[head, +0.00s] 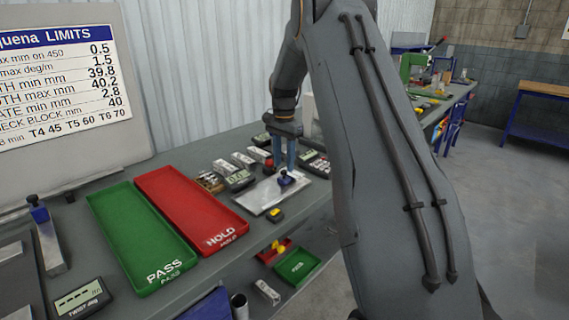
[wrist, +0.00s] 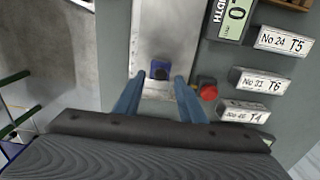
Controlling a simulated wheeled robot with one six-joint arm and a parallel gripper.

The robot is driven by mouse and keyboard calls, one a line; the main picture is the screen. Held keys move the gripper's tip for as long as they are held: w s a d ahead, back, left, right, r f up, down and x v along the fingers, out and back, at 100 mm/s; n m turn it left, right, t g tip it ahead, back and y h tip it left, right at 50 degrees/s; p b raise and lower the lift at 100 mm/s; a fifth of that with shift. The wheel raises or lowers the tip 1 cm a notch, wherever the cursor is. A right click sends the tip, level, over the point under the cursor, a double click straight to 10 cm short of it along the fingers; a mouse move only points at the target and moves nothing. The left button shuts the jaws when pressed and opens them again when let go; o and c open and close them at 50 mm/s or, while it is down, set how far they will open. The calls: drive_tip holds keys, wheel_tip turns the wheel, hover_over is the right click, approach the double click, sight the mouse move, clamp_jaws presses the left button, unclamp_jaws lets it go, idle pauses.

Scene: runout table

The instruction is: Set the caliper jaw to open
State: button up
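A small blue block (head: 287,180) sits on a bright metal plate (head: 258,197) on the bench; it looks like the caliper jaw, though its setting cannot be read. In the wrist view the blue block (wrist: 160,70) has a dark round mark on it and lies at the near end of the plate (wrist: 166,30). My gripper (head: 284,166) points down over the block. In the wrist view the two blue fingers of my gripper (wrist: 158,82) are spread, one to each side of the block, with nothing held between them. Whether they touch the block cannot be told.
A red knob (wrist: 207,90) stands close to the right finger. Labelled blocks (wrist: 263,80) and a width display (wrist: 235,18) lie farther right. In the head view, a red HOLD tray (head: 188,205) and green PASS tray (head: 135,235) lie left of the plate.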

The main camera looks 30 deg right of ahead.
drive_tip(key=shift+f, duration=1)
drive_tip(key=shift+c, duration=0.2)
